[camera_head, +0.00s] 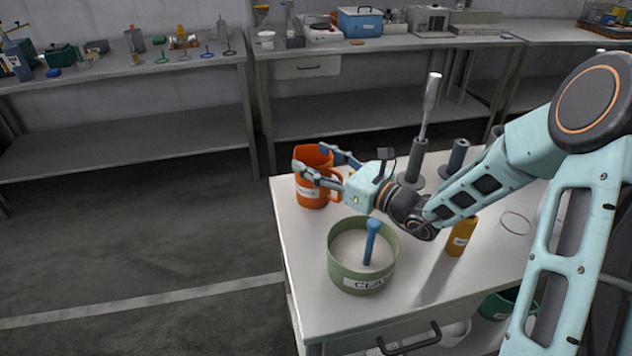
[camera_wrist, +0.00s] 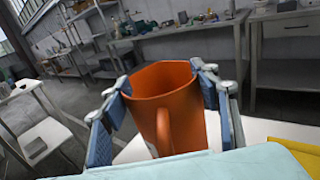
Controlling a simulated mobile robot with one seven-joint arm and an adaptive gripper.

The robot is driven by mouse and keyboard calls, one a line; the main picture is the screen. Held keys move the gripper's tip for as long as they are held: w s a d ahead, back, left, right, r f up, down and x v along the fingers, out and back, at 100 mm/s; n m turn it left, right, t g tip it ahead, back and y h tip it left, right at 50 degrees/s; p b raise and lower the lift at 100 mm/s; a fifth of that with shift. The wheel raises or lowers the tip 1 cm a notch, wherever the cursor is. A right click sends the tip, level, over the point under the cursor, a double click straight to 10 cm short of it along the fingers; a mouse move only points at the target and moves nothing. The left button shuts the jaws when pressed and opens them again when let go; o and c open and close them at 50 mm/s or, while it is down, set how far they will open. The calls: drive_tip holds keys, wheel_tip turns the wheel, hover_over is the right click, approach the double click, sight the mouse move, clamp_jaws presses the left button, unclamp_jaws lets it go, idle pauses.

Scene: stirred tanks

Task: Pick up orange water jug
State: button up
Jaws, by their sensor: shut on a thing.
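The orange water jug (camera_head: 313,190) stands upright at the far left corner of the white table, with a pale label on its side. My gripper (camera_head: 326,164) reaches it from the right, with one finger on the near side and one on the far side. In the wrist view the orange jug (camera_wrist: 166,98) sits between the two fingers of my gripper (camera_wrist: 168,100), its handle facing the camera. The fingers are shut on the upper part of the jug. I cannot tell whether its base touches the table.
A green pot of clay (camera_head: 345,272) with a blue-handled tool stands in front of the jug. A yellow-orange bottle (camera_head: 461,237) and dark grey stands (camera_head: 416,160) are to the right on the white table (camera_head: 312,300). Benches with equipment line the wall behind; the floor at left is clear.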

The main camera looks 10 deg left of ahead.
drive_tip(key=c, duration=0.7)
drive_tip(key=shift+r, duration=0.1)
